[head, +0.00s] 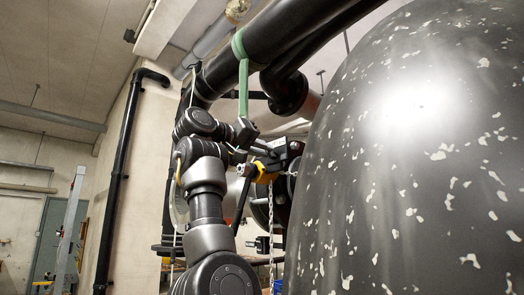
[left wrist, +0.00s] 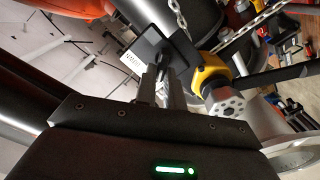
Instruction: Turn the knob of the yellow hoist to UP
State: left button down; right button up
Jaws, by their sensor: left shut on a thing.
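The yellow hoist (head: 266,172) hangs below the big black pipe in the head view, partly behind my left gripper. In the left wrist view its yellow body (left wrist: 211,76) shows with a grey hub, just right of the fingers. My left gripper (head: 256,149) is at the hoist. In the left wrist view its fingers (left wrist: 165,72) are shut on a small dark part next to the plate, which looks like the knob. The fingers hide most of it. My right gripper is not in view.
A large black, white-flecked rounded body (head: 415,165) fills the right of the head view, close to the hoist. A green strap (head: 243,80) hangs from the black pipe (head: 275,38). A chain (head: 271,225) hangs below the hoist.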

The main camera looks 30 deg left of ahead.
pick_arm(q)
jog(key=c, duration=1.5)
grip_release()
jog(key=b+v, duration=0.5)
jog(key=v, duration=0.5)
jog(key=shift+s+a+b, duration=0.25)
jog(key=shift+s+b, duration=0.1)
